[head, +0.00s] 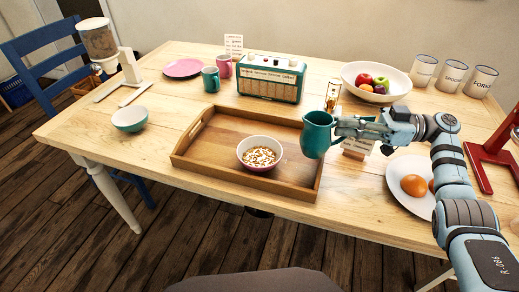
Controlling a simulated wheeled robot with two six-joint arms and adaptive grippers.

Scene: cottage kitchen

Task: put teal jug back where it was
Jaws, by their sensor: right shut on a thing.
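The teal jug (316,137) is upright in the head view, near the right end of the wooden tray (209,154). My right gripper (345,128) comes in from the right and is shut on the jug, at its right side where the handle would be. The jug overlaps the tray's right rim in the picture; I cannot tell whether its base touches anything. The gripper's fingertips are partly hidden by the jug. My left gripper does not show.
The tray holds a bowl of cereal (260,154). Behind it stands a teal radio (271,78). A plate with an orange item (395,192), a red stand (490,160) and a fruit bowl (348,76) are on the right. Bare tabletop (345,205) lies in front, right of the tray.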

